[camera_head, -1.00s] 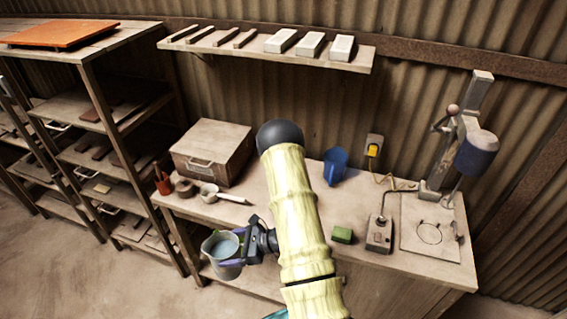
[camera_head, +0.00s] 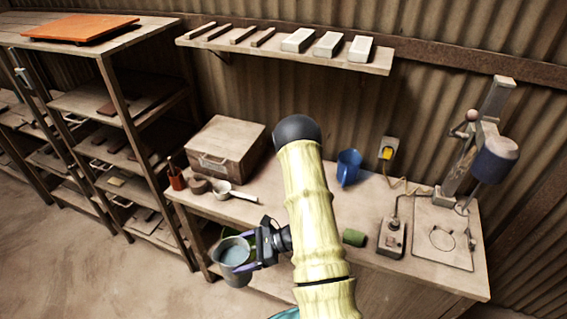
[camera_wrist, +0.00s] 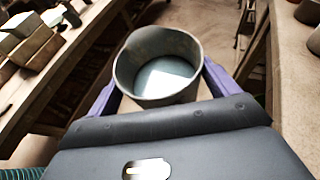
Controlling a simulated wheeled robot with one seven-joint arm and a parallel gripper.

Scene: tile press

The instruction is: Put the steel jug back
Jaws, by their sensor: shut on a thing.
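The steel jug (camera_head: 231,262) is grey and round, with pale liquid or a pale bottom showing inside it. My gripper (camera_head: 243,258) is shut on it, with a purple finger on each side. In the head view the jug is held upright or nearly so, in front of the workbench's left front edge. In the wrist view the jug (camera_wrist: 158,68) sits between the two purple fingers (camera_wrist: 160,88), its open mouth facing the camera. The jug's handle cannot be made out.
A rack (camera_head: 120,105) stands left. Floor (camera_head: 80,270) is clear.

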